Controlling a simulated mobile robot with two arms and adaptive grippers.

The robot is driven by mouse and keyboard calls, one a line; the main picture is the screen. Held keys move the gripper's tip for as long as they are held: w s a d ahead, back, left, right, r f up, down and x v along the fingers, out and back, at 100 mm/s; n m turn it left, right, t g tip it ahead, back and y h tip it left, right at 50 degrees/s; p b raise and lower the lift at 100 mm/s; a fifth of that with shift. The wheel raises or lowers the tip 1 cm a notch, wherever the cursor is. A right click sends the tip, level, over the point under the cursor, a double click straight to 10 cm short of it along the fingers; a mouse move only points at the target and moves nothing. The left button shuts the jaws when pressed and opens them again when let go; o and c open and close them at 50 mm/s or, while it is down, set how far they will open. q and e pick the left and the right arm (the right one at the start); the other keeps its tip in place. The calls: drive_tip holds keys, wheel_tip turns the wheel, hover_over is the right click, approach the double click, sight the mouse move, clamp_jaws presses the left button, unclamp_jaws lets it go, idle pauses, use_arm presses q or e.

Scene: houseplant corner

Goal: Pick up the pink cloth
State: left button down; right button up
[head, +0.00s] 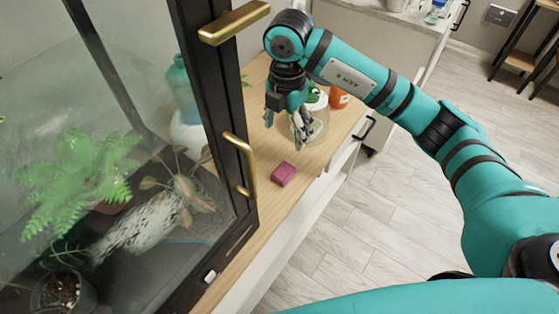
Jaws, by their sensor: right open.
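The pink cloth (283,173) is a small folded block lying on the wooden top of a cabinet, near its front edge. My right gripper (286,134) hangs over the same top, beyond the cloth in the picture. It is open, points down and is apart from the cloth. My left gripper does not show in the head view.
A glass plant case (120,140) with a dark frame and brass handles (240,164) stands left of the cloth. The wood around the cloth is bare.

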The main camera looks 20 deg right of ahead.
drive_tip(key=p, duration=0.1)
approach(284, 171)
drive_tip(key=shift+s+f, duration=0.2)
drive_tip(key=shift+s, duration=0.3)
wheel_tip(284, 171, down, 3)
drive_tip(key=shift+w+f, duration=0.1)
drive_tip(key=shift+w+f+p, duration=0.1)
drive_tip(key=shift+f+p, duration=0.2)
drive_tip(key=shift+f, duration=0.55)
drive_tip(key=f, duration=0.3)
drive_tip(key=shift+w+f+p, duration=0.3)
drive_tip(key=shift+w+p, duration=0.05)
drive_tip(key=shift+p, duration=0.05)
drive_tip(key=shift+f, duration=0.6)
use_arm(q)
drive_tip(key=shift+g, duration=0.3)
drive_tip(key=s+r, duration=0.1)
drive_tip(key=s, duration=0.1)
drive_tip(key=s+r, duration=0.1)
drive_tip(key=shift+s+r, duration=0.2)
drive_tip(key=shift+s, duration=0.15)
use_arm(e)
drive_tip(key=c, duration=1)
